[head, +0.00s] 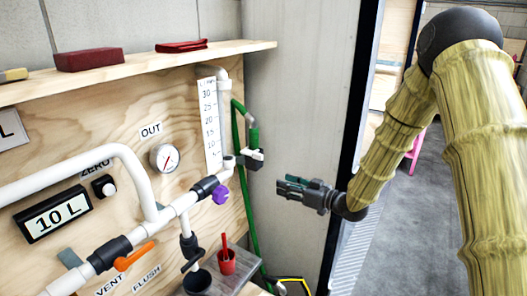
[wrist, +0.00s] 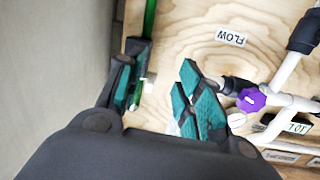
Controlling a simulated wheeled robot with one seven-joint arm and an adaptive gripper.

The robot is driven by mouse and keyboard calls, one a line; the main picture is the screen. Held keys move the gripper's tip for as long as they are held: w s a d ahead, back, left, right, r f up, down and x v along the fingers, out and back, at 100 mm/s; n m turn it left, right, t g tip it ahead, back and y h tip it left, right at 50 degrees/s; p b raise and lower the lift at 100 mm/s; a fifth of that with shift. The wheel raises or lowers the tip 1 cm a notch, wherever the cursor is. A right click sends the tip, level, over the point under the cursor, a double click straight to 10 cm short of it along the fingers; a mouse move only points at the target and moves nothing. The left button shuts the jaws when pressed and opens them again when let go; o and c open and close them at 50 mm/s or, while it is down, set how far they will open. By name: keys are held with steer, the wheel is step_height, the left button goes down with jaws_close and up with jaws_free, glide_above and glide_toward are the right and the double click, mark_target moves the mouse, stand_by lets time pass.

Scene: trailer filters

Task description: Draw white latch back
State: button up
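A small black fitting with a white piece on it, likely the white latch (head: 258,153), sits on the green hose beside the plywood panel in the head view. My gripper (head: 282,187) is to the right of and below it, apart from it, pointing left toward the panel. In the wrist view my gripper (wrist: 162,58) has its two teal-padded fingers spread with nothing held between them. The green hose (wrist: 149,18) runs behind the left finger there.
The panel carries white pipes (head: 130,158), a gauge (head: 165,157), a purple knob (head: 220,194) and an orange lever (head: 134,257). A red cup (head: 227,263) stands below. A shelf (head: 228,50) juts out above. Free space lies between the panel and the doorway.

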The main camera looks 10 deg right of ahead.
steer(key=n+y, duration=0.2)
glide_toward(254, 153)
steer(key=v, duration=0.4)
steer(key=p+x, duration=0.4)
steer(key=x, duration=0.6)
steer(key=shift+w+f, duration=0.2)
steer(key=shift+w, duration=0.1)
jaws_close()
